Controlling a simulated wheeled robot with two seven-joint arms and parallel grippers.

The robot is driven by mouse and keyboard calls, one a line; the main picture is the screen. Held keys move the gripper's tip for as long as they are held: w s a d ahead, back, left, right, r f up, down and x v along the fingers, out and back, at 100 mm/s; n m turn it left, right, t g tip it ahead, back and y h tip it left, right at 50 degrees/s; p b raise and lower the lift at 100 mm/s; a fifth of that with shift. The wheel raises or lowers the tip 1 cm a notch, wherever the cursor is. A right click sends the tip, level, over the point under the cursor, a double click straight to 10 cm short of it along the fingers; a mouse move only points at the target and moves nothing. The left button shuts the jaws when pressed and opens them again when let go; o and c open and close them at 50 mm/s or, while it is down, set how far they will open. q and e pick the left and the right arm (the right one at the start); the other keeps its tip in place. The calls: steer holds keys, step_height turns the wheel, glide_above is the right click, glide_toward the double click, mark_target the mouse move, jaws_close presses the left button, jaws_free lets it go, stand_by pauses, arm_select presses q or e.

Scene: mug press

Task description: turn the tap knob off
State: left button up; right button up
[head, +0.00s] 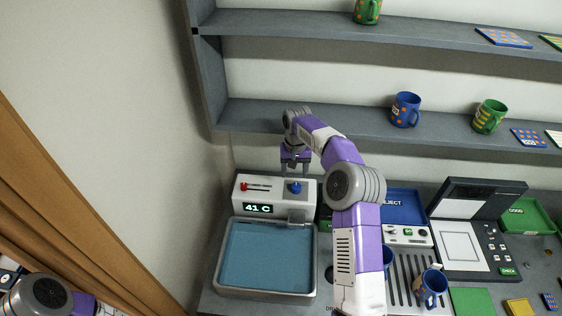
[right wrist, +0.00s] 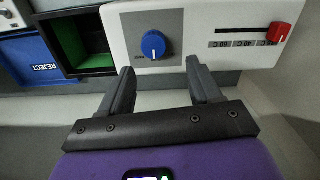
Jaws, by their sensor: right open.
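The blue tap knob (head: 295,188) sits on the right of the white control box (head: 248,193) behind the water basin. In the right wrist view the knob (right wrist: 153,45) shows a white pointer line aimed roughly down toward small lettering. My right gripper (head: 295,168) is open, above and behind the knob. In the right wrist view its two fingers (right wrist: 162,78) are spread with the knob in line with the gap, apart from it and not held. My left arm shows at the lower left of the head view; its fingers are not visible.
A red slider (head: 244,186) is beside the knob, above a display reading 41 C. The basin (head: 220,262) holds blue water. Mugs stand on the shelf (head: 300,117) and a blue mug (head: 430,288) on the rack. A blue REJECT tray (head: 405,208) lies to the right.

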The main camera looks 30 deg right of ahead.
mark_target(296, 186)
steer(key=shift+d+r, duration=0.2)
steer(key=shift+r, duration=0.2)
steer(key=shift+s+f, duration=0.7)
steer(key=shift+s, duration=0.05)
step_height(296, 186, down, 4)
steer(key=shift+w+f, duration=0.1)
steer(key=shift+w, duration=0.05)
steer(key=shift+f+p, duration=0.3)
steer(key=shift+f, duration=0.35)
arm_select(q)
steer(key=shift+s+r, duration=0.5)
steer(key=shift+r, duration=0.1)
arm_select(e)
steer(key=c, duration=1)
